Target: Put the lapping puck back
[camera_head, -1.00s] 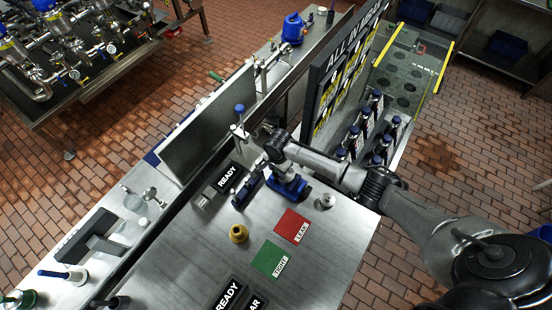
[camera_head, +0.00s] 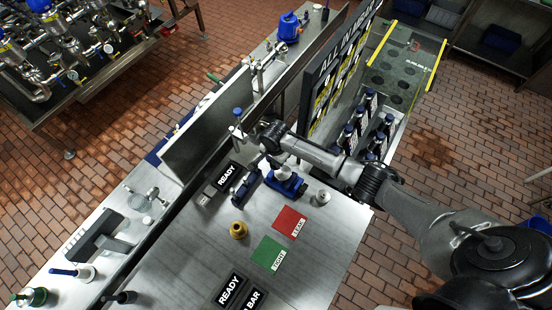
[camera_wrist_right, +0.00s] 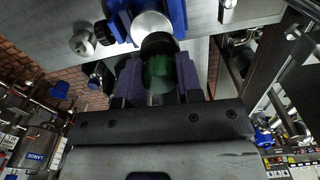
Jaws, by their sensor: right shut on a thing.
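My right gripper (camera_wrist_right: 158,85) is shut on a dark green, round-ended piece (camera_wrist_right: 159,70), which I take to be the lapping puck. Dark jaw pads press on both its sides and hide part of it. In the wrist view it lies close in front of a round silver face in the blue vise (camera_wrist_right: 176,14); I cannot tell if they touch. In the head view the right gripper (camera_head: 266,145) is just behind and above the blue vise (camera_head: 287,184), and the puck is not clearly seen. My left gripper is not in view.
A brass part (camera_head: 238,230), a red mat (camera_head: 290,221) and a green mat (camera_head: 267,254) lie on the steel table. Blue-handled and green pieces (camera_head: 36,297) stand on the left ledge. An upright grey panel (camera_head: 195,130) and a black signboard (camera_head: 335,75) rise behind.

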